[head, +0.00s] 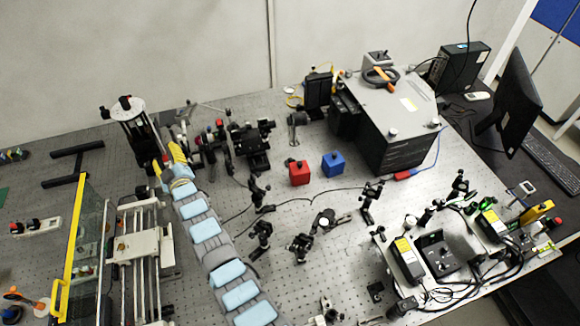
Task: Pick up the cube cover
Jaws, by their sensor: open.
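A red cube-shaped piece (299,173) and a blue cube-shaped piece (333,164) stand side by side, slightly apart, near the middle of the perforated bench. Small dark parts show at the top of the red one. I cannot tell which of them, if either, is the cube cover. My gripper (172,158), with yellow parts, is at the far end of my blue-padded arm, left of both cubes and apart from them. It is open; its fingertips are small and partly lost among the equipment behind, and I see nothing held in it.
Posts (262,235) and a thin black cable lie in front. A railed stage (140,245) is left of my arm. Bare bench (330,265) shows at front centre.

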